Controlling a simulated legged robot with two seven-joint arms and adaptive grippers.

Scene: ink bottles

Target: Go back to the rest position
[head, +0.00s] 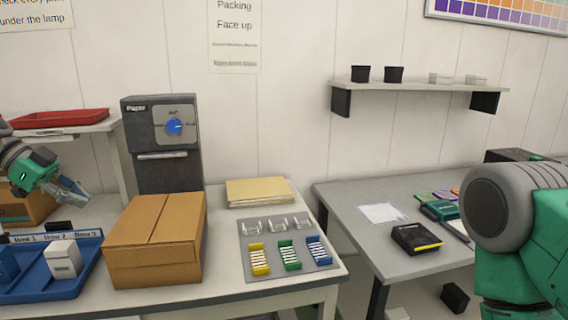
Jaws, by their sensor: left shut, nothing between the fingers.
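My left gripper (76,198) is at the left edge of the head view, with its green wrist behind it. Its grey fingers are shut and empty. They point down to the right, above the back of a blue tray (84,284) and left of a closed cardboard box (155,241). Part of my right arm, a grey joint and green link, fills the right edge. My right gripper is not visible.
A white box (63,259) stands in the blue tray. A grey machine (161,143), folders (259,192) and a mat (263,275) with coloured racks share this table. The right table (350,211) holds a black-yellow case (416,240). A gap separates the tables.

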